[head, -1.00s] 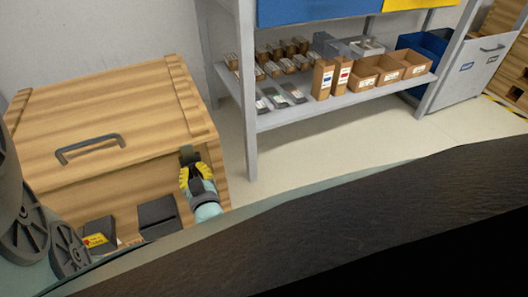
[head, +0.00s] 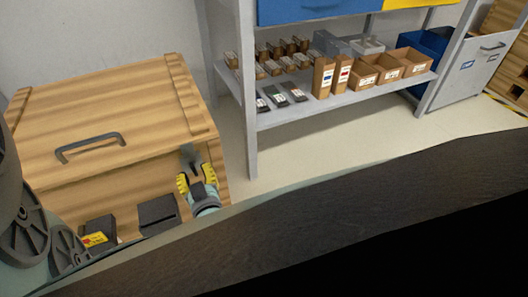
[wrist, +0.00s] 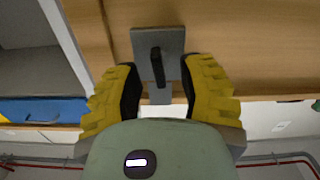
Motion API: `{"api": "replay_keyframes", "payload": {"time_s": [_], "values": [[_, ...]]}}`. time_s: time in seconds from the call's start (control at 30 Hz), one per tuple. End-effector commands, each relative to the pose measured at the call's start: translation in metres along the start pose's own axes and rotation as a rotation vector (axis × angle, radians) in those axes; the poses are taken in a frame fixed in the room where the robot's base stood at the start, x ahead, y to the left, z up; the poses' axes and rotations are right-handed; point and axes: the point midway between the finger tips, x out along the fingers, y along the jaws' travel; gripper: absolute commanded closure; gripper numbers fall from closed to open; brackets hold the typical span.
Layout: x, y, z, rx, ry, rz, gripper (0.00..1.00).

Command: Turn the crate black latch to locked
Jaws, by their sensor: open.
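The wooden crate (head: 105,105) stands at the left with its lid down. Its black latch (head: 188,155) is on the front face near the right edge, just below the lid. In the wrist view the latch's black lever (wrist: 157,66) points along the gripper's approach on a grey plate (wrist: 172,40). My gripper (head: 196,178) is open in front of the latch. In the wrist view its yellow-and-black fingers (wrist: 158,82) stand on either side of the lever, with gaps visible on both sides. The lever's far end is in view.
A curved dark handle (head: 90,147) is on the crate's lid. Dark boxes (head: 158,214) sit low before the crate front. A grey shelf (head: 340,105) with small cartons and parts stands at the right, with bare floor between. A dark surface crosses the foreground.

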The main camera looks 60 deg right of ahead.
Motion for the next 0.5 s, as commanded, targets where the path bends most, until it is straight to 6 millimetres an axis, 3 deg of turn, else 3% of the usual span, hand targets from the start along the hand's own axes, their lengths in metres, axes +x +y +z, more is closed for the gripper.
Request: {"api": "replay_keyframes", "payload": {"time_s": [0.5], "values": [[-0.086, 0.002, 0.002, 0.0, -0.007, 0.007, 0.61]]}}
